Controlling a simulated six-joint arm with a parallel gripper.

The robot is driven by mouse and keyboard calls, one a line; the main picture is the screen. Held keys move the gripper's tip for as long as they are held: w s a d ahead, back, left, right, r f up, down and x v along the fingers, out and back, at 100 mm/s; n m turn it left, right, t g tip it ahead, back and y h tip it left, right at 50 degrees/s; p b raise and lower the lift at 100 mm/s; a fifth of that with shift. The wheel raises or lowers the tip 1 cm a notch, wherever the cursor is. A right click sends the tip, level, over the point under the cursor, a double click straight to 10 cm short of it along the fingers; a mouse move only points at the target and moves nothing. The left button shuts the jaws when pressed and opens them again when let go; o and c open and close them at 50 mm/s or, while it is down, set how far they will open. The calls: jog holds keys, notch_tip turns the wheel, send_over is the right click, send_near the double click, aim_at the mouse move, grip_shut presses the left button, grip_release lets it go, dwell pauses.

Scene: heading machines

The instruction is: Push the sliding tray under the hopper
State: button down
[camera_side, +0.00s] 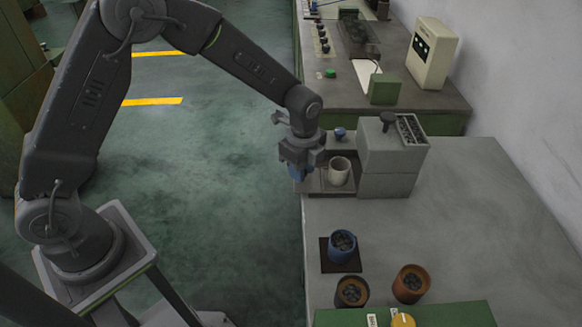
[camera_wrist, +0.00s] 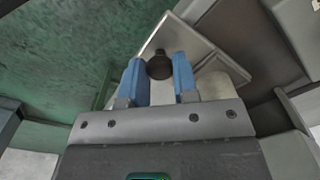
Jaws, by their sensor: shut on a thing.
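The grey hopper (camera_side: 392,160) is a block with a dark knob and a compartment of dark pieces on top. The sliding tray (camera_side: 325,188) sticks out from its left side, with a cream cup (camera_side: 339,171) standing on it. My gripper (camera_side: 297,172) is at the tray's outer left end, pointing down. In the wrist view, my blue fingers (camera_wrist: 160,78) stand on either side of the tray's dark round knob (camera_wrist: 159,64) and are shut on it. The pale tray plate (camera_wrist: 183,40) shows behind the knob. The fingertips' contact is hidden in the side view.
A blue cup (camera_side: 342,244) on a dark square mat, an orange cup (camera_side: 411,283) and a dark cup (camera_side: 352,291) stand on the bench in front. A blue knob (camera_side: 340,133) is behind the tray. A cream machine (camera_side: 431,53) stands at the back. The bench's right side is clear.

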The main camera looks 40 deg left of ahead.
aim_at(323, 178)
jog(key=w+d, duration=0.3)
jog(key=shift+w+d, duration=0.25)
jog(key=c, duration=0.9)
grip_release()
notch_tip(323, 178, up, 14)
jog(key=shift+f, duration=0.1)
